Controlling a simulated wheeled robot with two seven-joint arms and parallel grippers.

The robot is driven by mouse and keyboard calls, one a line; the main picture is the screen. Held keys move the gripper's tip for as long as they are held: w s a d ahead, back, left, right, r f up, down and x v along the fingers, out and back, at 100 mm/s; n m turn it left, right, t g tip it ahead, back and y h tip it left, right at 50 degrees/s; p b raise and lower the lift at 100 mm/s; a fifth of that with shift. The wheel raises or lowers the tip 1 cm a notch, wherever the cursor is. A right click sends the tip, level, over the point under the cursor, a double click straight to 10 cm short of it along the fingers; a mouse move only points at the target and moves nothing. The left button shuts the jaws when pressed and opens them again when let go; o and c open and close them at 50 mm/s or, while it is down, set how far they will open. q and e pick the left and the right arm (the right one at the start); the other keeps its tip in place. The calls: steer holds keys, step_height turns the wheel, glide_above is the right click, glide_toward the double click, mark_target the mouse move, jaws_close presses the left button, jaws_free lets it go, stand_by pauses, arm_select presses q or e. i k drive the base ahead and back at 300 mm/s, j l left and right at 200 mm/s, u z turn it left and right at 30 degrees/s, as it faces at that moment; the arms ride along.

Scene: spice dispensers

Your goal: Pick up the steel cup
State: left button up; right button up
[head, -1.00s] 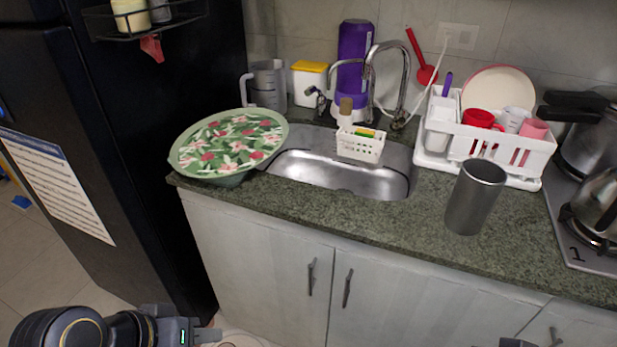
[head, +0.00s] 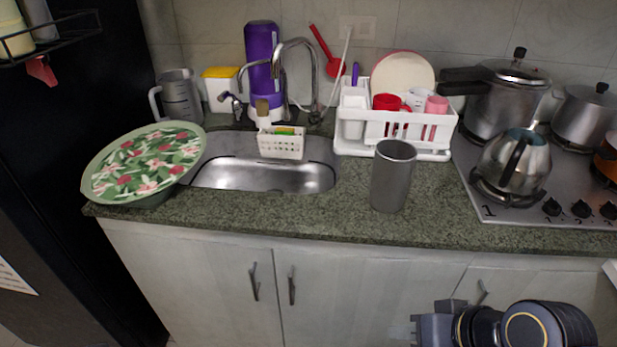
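The steel cup (head: 393,176) is a tall grey metal tumbler. It stands upright on the green stone counter (head: 330,222), in front of the white dish rack and right of the sink. My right gripper (head: 424,329) shows at the bottom edge, low in front of the cabinet doors. It is well below the cup and apart from it. Its fingers do not show clearly, so I cannot tell if it is open or shut. My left gripper is out of view.
The white dish rack (head: 430,143) is close behind the cup. The stove (head: 520,213) with a kettle (head: 514,162) lies to the right. The sink (head: 265,178) and a floral tray (head: 150,160) are to the left. The counter in front of the cup is clear.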

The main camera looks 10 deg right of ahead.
mark_target(395, 163)
steer(key=i+j+z, duration=0.2)
steer(key=j, duration=0.2)
steer(key=j+z, duration=0.25)
steer(key=i+j+z, duration=0.2)
steer(key=j, duration=0.35)
steer(key=k, duration=0.1)
